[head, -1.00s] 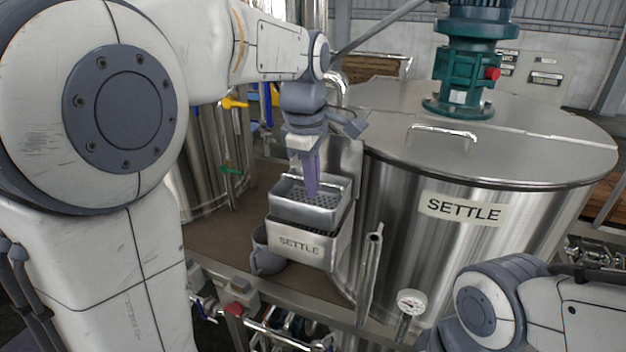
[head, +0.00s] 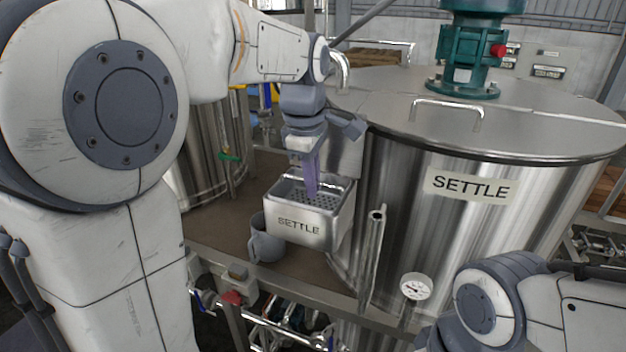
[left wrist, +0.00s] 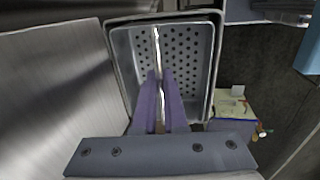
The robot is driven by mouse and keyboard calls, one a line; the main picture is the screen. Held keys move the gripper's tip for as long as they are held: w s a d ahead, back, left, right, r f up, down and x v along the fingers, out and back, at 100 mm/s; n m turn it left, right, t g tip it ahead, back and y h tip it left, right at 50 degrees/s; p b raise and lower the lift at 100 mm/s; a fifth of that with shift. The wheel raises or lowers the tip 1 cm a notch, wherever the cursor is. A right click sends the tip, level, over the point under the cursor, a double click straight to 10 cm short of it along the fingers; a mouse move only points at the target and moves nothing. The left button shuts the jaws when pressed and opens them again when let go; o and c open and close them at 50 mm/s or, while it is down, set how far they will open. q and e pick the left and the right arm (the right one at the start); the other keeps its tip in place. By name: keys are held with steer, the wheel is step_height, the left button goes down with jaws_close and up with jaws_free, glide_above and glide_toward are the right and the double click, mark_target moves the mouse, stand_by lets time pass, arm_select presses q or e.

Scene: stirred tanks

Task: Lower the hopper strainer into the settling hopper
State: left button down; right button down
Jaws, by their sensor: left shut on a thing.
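The hopper strainer (head: 328,200) is a grey metal basket with a perforated floor. In the head view it sits down inside the settling hopper (head: 296,238), a steel box labelled SETTLE on the side of the tank. My left gripper (head: 311,190) points down into the basket, its purple fingers shut on the strainer's bar. In the left wrist view the fingers (left wrist: 159,95) close on the bar across the middle of the strainer (left wrist: 195,65), with the hopper rim around it. Whether the strainer rests on its seat is hidden. My right gripper is out of view.
The large SETTLE tank (head: 400,210) stands right of the hopper, with a green motor (head: 466,50) and a lid handle (head: 447,108). A grey mug (head: 264,243) is beside the hopper on the brown deck. Pipes and a gauge (head: 416,287) are below.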

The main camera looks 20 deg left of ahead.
arm_select(q)
steer(key=shift+f+b, duration=1.05)
steer(key=shift+f, duration=0.55)
steer(key=c, duration=0.9)
jaws_free()
step_height(320, 180, up, 10)
steer(key=s+b, duration=0.1)
steer(key=s, duration=0.1)
steer(key=shift+r, duration=0.15)
